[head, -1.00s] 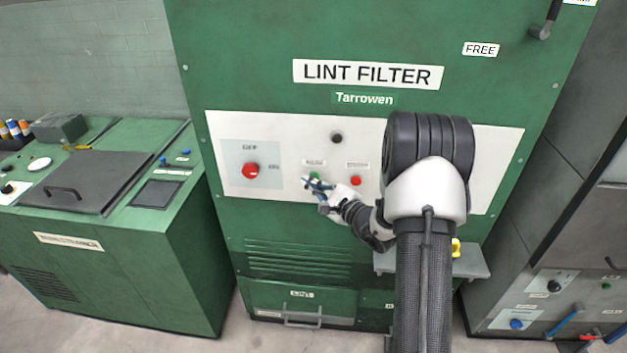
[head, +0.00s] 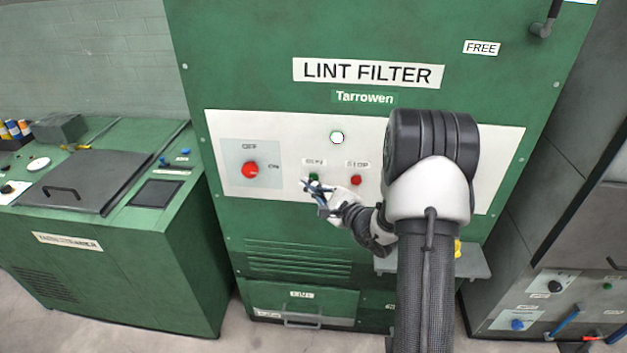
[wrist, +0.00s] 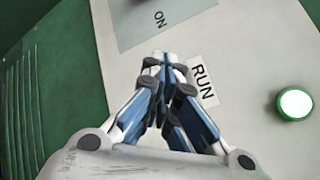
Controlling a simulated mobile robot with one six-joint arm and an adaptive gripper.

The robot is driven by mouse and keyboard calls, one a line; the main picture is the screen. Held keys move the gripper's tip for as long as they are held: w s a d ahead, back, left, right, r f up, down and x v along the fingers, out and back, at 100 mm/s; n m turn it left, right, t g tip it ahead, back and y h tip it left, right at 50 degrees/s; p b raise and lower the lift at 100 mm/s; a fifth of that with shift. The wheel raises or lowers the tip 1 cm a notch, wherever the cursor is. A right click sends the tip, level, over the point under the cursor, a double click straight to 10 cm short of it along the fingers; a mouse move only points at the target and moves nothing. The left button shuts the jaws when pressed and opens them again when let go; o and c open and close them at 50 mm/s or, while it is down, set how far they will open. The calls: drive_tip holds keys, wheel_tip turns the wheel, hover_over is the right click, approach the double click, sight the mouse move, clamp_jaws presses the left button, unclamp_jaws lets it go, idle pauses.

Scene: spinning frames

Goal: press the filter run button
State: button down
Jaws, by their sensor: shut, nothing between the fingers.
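The green run button (head: 314,177) is on the white panel of the lint filter, under a RUN label (head: 314,161). My gripper (head: 307,184) is shut and empty, with its fingertips at the button and covering part of it. I cannot tell from the head view whether they touch it. In the wrist view my gripper (wrist: 164,60) has its fingers together beside the RUN label (wrist: 204,81), and the button is hidden behind them. A round lamp (head: 337,137) above the buttons is lit white with a green rim; it also shows in the wrist view (wrist: 295,104).
A red stop button (head: 356,180) sits just right of the run button. A red rotary switch (head: 250,170) is on the left of the panel. A grey shelf (head: 471,263) juts out below the panel at the right. A green machine (head: 120,270) stands at the left.

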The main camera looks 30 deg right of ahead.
drive_tip(key=shift+s+a, duration=0.1)
drive_tip(key=s+a, duration=0.2)
drive_tip(key=s+b, duration=0.1)
drive_tip(key=s, duration=0.1)
drive_tip(key=shift+s+a, duration=0.1)
drive_tip(key=shift+a, duration=0.3)
idle(0.9)
